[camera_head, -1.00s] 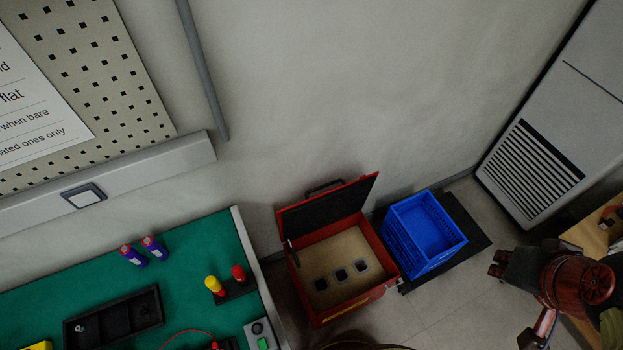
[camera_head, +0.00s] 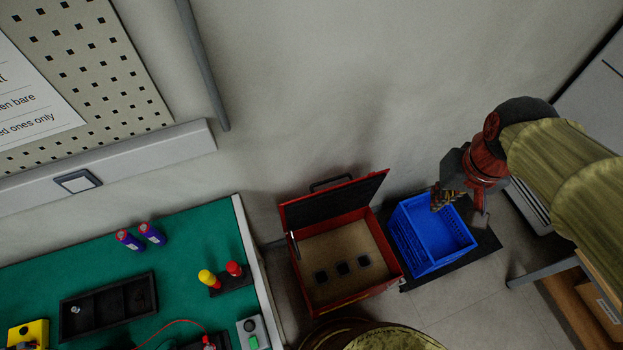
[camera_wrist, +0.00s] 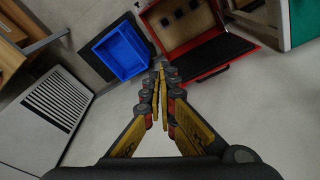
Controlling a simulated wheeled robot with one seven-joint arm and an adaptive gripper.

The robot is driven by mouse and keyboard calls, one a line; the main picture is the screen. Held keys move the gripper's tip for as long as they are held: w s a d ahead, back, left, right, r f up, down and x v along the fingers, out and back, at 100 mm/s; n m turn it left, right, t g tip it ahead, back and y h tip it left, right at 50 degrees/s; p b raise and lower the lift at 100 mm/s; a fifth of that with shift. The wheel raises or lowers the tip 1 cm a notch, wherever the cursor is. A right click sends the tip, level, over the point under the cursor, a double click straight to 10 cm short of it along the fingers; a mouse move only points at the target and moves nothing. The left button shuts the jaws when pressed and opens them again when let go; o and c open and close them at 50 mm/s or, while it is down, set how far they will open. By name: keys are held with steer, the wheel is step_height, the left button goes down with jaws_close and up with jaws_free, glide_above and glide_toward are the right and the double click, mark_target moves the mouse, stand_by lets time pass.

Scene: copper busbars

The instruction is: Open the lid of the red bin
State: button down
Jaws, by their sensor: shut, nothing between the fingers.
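The red bin (camera_head: 352,297) stands on the floor beside the green-topped bench. Its lid (camera_head: 335,206), dark inside with a red rim and a black handle, is raised and leans back towards the wall. Inside is a tan floor with a few small dark square pieces. My gripper (camera_head: 437,203) is above the blue crate, to the right of the bin and apart from the lid. In the wrist view the gripper (camera_wrist: 163,70) is shut and empty, its fingertips together. The open bin (camera_wrist: 180,22) and its lid (camera_wrist: 218,55) show beyond the fingertips there.
The blue crate (camera_head: 408,250) stands on a dark mat (camera_head: 488,240) right of the bin. The bench (camera_head: 190,270) at left carries batteries, a black tray and red and yellow capped pieces. A grey vented cabinet (camera_wrist: 50,105) stands near the crate. Open floor lies in front.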

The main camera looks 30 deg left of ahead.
steer(key=w+a+f+n+g, duration=0.1)
steer(key=w+a+f, duration=0.1)
steer(key=a+f, duration=0.35)
steer(key=w+a+f+n+g, duration=0.1)
steer(key=w+a+f+n, duration=0.15)
steer(key=a, duration=0.55)
steer(key=n+h+b, duration=0.1)
steer(key=n+h, duration=0.1)
glide_toward(317, 194)
steer(key=w+a+r, duration=0.2)
steer(key=w+a, duration=0.1)
steer(key=shift+g, duration=0.3)
steer(key=f+b, duration=0.1)
steer(key=f, duration=0.5)
steer(key=s+f+b, duration=0.1)
steer(key=f, duration=0.2)
steer(key=shift+s+d+f+b, duration=0.1)
steer(key=shift+d+f+b, duration=0.2)
steer(key=shift+d, duration=0.1)
steer(key=s+d+p, duration=0.1)
steer(key=d, duration=0.1)
steer(key=s+d, duration=0.2)
steer(key=shift+s+p, duration=0.1)
steer(key=shift+p, duration=0.25)
steer(key=shift+s+d+f, duration=0.25)
steer(key=shift+s+d, duration=0.05)
steer(key=shift+d, duration=0.05)
step_height(317, 194, up, 12)
steer(key=w+a, duration=0.1)
steer(key=shift+a, duration=0.2)
